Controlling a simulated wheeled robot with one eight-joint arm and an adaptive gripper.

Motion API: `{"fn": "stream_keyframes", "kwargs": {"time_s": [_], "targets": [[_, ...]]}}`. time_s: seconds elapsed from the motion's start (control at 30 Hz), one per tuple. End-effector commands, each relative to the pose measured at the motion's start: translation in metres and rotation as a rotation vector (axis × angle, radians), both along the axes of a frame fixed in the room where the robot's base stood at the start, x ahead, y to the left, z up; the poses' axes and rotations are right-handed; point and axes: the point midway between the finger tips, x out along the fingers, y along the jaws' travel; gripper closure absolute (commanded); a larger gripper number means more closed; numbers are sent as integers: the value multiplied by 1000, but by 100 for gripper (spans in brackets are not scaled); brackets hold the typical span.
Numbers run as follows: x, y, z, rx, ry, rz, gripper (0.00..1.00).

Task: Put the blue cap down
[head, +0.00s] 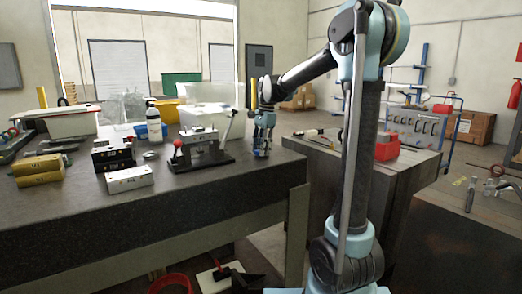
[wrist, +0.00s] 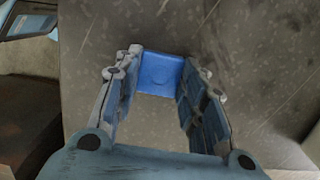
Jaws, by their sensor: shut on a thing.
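The blue cap (wrist: 160,75) is a flat, square-looking blue piece between my fingertips in the wrist view. My gripper (wrist: 161,82) is shut on it, with one finger at each side. In the head view my gripper (head: 262,152) points down, low over the right end of the dark table (head: 235,183), just right of the toggle clamp fixture. The cap cannot be made out clearly there. I cannot tell whether the cap touches the surface below.
The clamp fixture (head: 203,152) with a red knob stands close to my gripper's left. A pale block (head: 130,180), a black block (head: 113,153) and yellow blocks (head: 38,170) lie further left. The table's front strip is clear. A second bench (head: 385,170) with a red bin stands right.

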Motion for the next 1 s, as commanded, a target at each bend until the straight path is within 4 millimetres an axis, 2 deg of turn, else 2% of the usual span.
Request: {"fn": "stream_keyframes", "kwargs": {"time_s": [0.33, 0.37, 0.43, 0.83, 1.0], "targets": [[0, 0, -3, 0, 0, 0, 85], [0, 0, -3, 0, 0, 0, 58], [0, 0, -3, 0, 0, 0, 42], [0, -1, -1, 0, 0, -1, 42], [2, -4, 17, 0, 0, -2, 42]]}}
